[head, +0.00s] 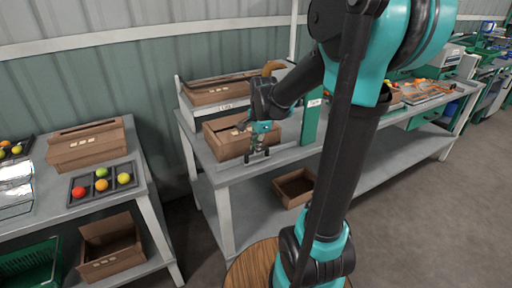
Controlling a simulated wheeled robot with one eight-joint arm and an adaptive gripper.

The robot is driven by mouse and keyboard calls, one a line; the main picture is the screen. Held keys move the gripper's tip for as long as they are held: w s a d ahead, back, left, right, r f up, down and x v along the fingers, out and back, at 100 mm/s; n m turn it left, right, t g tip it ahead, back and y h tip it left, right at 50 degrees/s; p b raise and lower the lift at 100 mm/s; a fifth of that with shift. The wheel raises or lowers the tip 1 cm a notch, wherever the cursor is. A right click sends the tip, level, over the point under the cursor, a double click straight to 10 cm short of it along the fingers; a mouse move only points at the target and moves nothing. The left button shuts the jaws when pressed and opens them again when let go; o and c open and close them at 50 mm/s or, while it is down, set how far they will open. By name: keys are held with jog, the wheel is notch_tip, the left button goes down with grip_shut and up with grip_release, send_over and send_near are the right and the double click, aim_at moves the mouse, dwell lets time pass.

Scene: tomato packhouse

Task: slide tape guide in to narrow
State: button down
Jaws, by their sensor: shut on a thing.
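My gripper (259,151) points down at the front edge of the middle bench, in front of an open cardboard box. Its fingers are closed on a small grey bar with short upright ends, which looks like the tape guide (249,160). The fingers hide part of the bar, and the exact grip is too small to make out. A green upright post (311,121) with a white label stands just right of it. A tan tape roll (272,68) shows behind my arm.
The cardboard box (226,146) is close behind my gripper. Another box (213,95) sits on a raised shelf behind. A lower box (294,188) lies under the bench. A left bench holds a tray (77,196) of tomatoes. My arm hides part of the bench.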

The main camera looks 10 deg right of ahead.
jog(key=shift+w, duration=0.1)
jog(key=shift+w+a, duration=0.25)
jog(key=shift+w, duration=0.55)
jog(key=shift+w+a, duration=0.25)
jog(key=shift+w, duration=0.5)
jog(key=c, duration=1.5)
grip_release()
jog(key=shift+w, duration=0.1)
